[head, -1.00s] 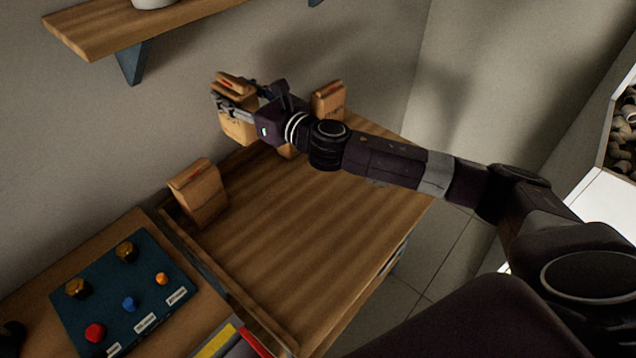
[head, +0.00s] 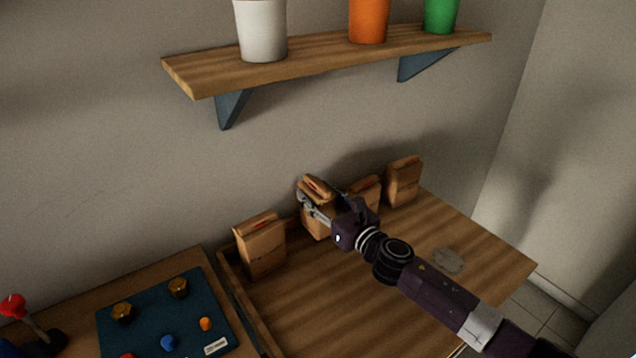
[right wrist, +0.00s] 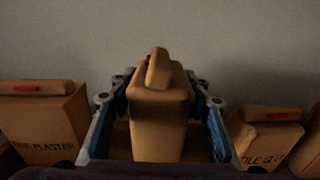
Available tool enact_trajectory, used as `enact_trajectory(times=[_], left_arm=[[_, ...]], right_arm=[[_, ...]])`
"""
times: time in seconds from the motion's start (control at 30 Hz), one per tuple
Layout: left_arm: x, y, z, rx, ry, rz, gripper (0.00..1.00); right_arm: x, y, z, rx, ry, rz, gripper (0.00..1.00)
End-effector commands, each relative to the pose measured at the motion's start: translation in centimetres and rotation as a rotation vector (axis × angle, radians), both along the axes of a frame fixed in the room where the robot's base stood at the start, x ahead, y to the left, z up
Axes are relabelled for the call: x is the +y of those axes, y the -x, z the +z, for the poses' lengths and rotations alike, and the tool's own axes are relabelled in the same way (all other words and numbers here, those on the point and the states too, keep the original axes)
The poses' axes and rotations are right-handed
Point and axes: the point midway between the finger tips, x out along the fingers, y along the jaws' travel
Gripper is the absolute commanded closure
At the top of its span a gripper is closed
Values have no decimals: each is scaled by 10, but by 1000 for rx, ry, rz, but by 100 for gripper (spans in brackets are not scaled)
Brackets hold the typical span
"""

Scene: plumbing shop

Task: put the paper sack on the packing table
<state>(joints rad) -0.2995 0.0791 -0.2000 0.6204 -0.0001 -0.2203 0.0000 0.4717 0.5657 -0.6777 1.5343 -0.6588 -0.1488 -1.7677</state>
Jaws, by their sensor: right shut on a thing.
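My right gripper (head: 318,204) is shut on a brown paper sack (head: 316,224) with a folded top, near the back of a wooden table (head: 345,290). In the right wrist view the held sack (right wrist: 158,125) stands upright between the two fingers (right wrist: 160,108). I cannot tell whether its base touches the table. Similar sacks stand along the back: one on the left (head: 260,248), one partly behind my gripper (head: 368,186), one on the right (head: 404,182). In the wrist view, the left neighbour (right wrist: 40,125) reads "PLASTER" and the right one (right wrist: 268,138) "TILE GLUE". My left gripper is out of view.
A wall shelf (head: 330,62) with white (head: 261,30), orange (head: 369,20) and green (head: 440,14) pots hangs above. A blue panel with knobs (head: 150,320) lies on a bench at the left. The table's front and middle are clear, with a pale patch (head: 448,261) at right.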

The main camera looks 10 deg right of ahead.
Motion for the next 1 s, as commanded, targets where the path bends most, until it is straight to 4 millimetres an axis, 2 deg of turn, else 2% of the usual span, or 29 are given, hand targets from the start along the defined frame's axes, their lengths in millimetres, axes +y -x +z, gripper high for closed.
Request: enact_trajectory(times=[0.17, 0.4, 0.5, 0.9, 0.93, 1.0], left_arm=[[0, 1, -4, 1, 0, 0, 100], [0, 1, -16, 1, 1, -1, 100], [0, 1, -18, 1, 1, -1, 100], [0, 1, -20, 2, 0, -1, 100], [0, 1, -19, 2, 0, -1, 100], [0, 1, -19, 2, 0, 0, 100]], right_arm=[[1, -1, -5, -9, -5, 1, 100], [1, -1, -37, -7, -7, 1, 100], [1, -1, -45, -7, -6, 1, 100], [1, -1, -48, -10, -3, 2, 100], [0, 0, -53, -2, -1, 0, 54], [0, 0, -52, -2, -1, 0, 46]])
